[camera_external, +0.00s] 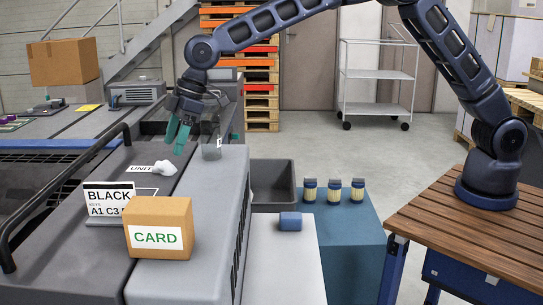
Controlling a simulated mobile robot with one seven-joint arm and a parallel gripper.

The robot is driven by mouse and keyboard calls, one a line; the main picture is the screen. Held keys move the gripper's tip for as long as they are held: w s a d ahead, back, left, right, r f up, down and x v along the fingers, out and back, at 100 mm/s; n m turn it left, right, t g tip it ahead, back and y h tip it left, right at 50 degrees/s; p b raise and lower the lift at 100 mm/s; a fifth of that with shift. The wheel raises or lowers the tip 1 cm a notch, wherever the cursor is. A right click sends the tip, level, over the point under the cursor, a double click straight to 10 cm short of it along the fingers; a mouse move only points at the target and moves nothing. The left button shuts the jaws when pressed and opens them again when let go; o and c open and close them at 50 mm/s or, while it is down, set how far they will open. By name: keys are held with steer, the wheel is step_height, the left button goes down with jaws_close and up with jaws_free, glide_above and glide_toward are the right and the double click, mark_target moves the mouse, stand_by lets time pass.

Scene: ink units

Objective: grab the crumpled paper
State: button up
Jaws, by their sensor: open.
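The crumpled paper (165,167) is a small white lump. It lies on the grey machine top, beside the label marked UNIT (141,169). My gripper (176,138) has teal fingers pointing down. It is open, with nothing visible between the fingers. In the picture it is above and slightly right of the paper, apart from it. The exact height over the paper cannot be told from this one view.
A clear container (211,149) stands just right of my gripper. A CARD box (159,228) and a BLACK sign (108,199) stand nearer the camera. A dark rail (75,180) runs along the left. A grey bin (273,185) and several small jars (333,190) are farther right.

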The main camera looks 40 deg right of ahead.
mark_target(166, 161)
steer(key=shift+a+x, duration=0.2)
steer(key=shift+x, duration=1.25)
steer(key=shift+a+x, duration=0.15)
steer(key=shift+x, duration=1.3)
steer(key=shift+w+r, duration=0.15)
steer(key=shift+r, duration=0.05)
steer(key=shift+c, duration=0.5)
steer(key=c, duration=1)
